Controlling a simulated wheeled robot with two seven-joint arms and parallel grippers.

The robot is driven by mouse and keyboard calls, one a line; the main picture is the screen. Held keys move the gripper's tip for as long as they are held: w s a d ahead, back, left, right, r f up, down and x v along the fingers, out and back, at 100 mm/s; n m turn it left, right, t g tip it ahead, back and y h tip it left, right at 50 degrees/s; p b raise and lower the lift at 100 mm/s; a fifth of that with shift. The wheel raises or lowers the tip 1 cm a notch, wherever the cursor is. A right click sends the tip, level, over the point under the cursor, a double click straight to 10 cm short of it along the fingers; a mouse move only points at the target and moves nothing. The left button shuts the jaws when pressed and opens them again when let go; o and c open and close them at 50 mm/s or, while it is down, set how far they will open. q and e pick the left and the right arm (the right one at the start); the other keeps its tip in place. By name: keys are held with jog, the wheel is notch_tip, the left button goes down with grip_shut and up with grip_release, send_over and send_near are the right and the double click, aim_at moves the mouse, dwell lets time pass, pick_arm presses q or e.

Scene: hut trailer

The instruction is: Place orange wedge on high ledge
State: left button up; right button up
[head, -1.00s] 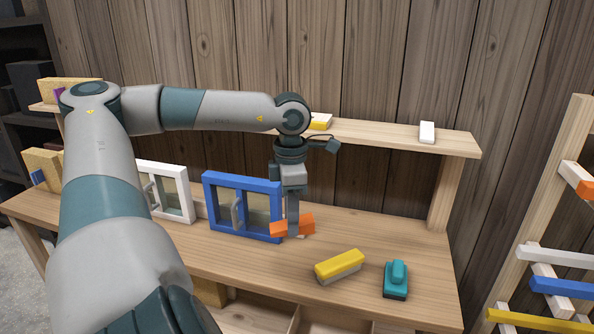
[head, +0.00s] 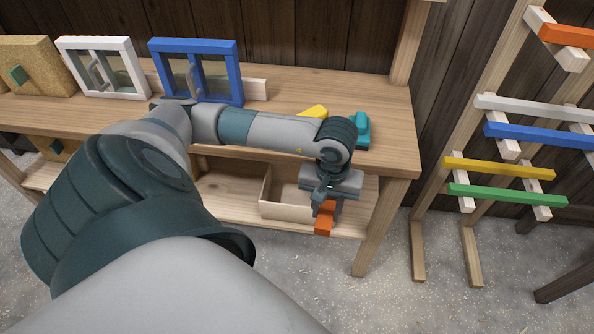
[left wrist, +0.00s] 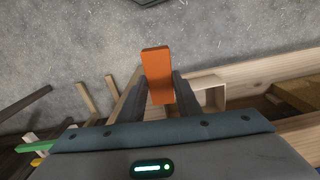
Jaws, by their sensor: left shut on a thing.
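The orange wedge (head: 324,219) is held between the fingers of my left gripper (head: 326,204) and hangs below them. They show in front of the workbench's right end, over the view of the lower shelf. In the left wrist view the wedge (left wrist: 157,70) sticks out past the fingertips, with one finger of my left gripper (left wrist: 158,88) on each side and grey floor behind. The ledge above the bench is out of the head view except perhaps a sliver at the top edge; its right post (head: 406,50) shows. My right gripper is not in view.
On the workbench (head: 380,100) stand a blue-framed window (head: 240,72), a white-framed window (head: 70,52), a partly hidden yellow block (head: 315,111) and a teal object (head: 361,128). A wooden rack with coloured bars (head: 500,168) stands at right. An open box (head: 285,210) sits on the lower shelf.

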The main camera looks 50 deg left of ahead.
pick_arm(q)
jog(key=w+d+f+m, duration=0.1)
jog(key=d+m, duration=0.6)
jog(key=d, duration=0.2)
jog(key=shift+d+f, duration=0.15)
jog(key=shift+d, duration=0.2)
